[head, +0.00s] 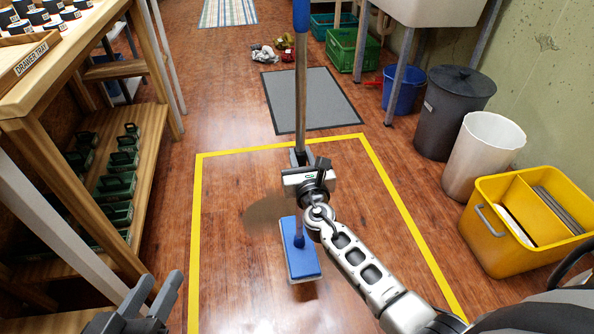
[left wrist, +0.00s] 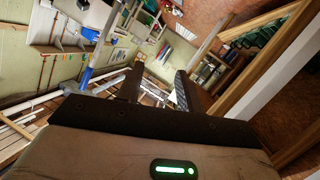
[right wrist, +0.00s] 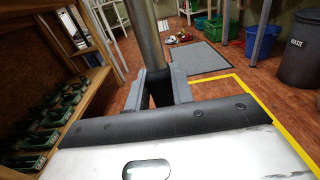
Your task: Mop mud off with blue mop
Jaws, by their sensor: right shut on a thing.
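The blue mop stands nearly upright in the head view, with its blue flat head (head: 302,262) low at the floor inside a yellow outline. Its handle (head: 301,90) is grey with a blue top. My right gripper (head: 303,160) is shut on the handle, which also passes between its fingers in the right wrist view (right wrist: 149,40). A brown mud patch (head: 262,212) lies on the floor left of and behind the mop head, partly hidden by the mop and gripper. My left gripper (head: 152,296) is open and empty at the lower left.
Yellow tape (head: 197,215) frames the floor area. A wooden shelf with green cases (head: 118,185) stands left. A yellow bucket (head: 492,240), white bin (head: 480,150) and dark waste bin (head: 450,110) line the right. A grey mat (head: 310,100) lies beyond the tape.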

